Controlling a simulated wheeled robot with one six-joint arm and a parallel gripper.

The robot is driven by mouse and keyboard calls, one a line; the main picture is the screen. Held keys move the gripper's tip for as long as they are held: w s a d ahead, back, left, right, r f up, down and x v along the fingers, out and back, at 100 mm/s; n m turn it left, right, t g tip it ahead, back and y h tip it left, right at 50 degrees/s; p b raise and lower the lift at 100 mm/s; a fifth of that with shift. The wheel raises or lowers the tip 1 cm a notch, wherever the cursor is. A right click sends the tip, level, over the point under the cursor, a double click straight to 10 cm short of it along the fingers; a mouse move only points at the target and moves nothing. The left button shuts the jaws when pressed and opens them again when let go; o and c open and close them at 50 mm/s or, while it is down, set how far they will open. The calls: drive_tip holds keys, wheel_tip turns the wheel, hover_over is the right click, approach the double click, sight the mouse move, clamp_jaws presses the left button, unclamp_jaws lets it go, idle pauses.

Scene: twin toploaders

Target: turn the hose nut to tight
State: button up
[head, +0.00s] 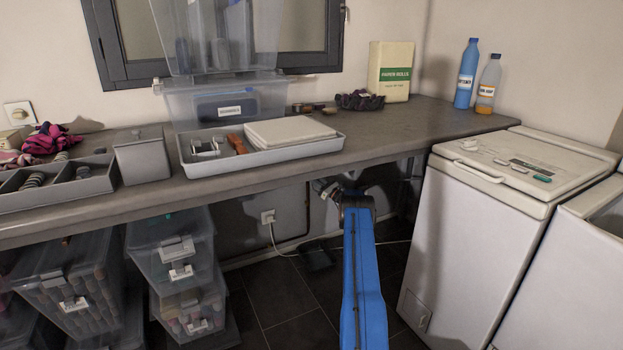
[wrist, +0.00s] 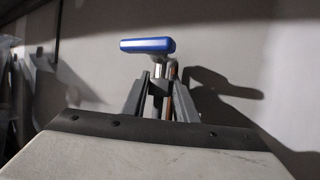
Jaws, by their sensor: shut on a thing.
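In the wrist view, my gripper (wrist: 160,86) points at a blue-handled tap (wrist: 147,45) on the wall. Its two grey fingers are closed in on a dark piece (wrist: 158,90) just below the tap's metal stem. This piece is where the hose nut sits, but the fingers hide most of it, and I cannot tell how far it is turned. The blue handle lies level, above the fingertips. In the head view, my blue arm reaches under the worktop, and the tap and fingertips cannot be made out there.
The worktop (head: 400,125) hangs over my arm. A white toploader (head: 478,235) stands close to its right, with a second washer (head: 570,260) beside it. Clear drawer bins (head: 175,250) stand to the left. In the wrist view, a copper-coloured pipe (wrist: 172,92) runs behind the fingers. Dark floor is open between.

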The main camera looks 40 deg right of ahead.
drive_tip(key=m+h, duration=0.2)
drive_tip(key=h, duration=0.1)
drive_tip(key=shift+a+t, duration=0.15)
drive_tip(key=shift+t, duration=0.15)
drive_tip(key=shift+m+h, duration=1)
drive_tip(key=shift+h, duration=1.4)
drive_tip(key=o, duration=1.1)
drive_tip(key=shift+c, duration=0.2)
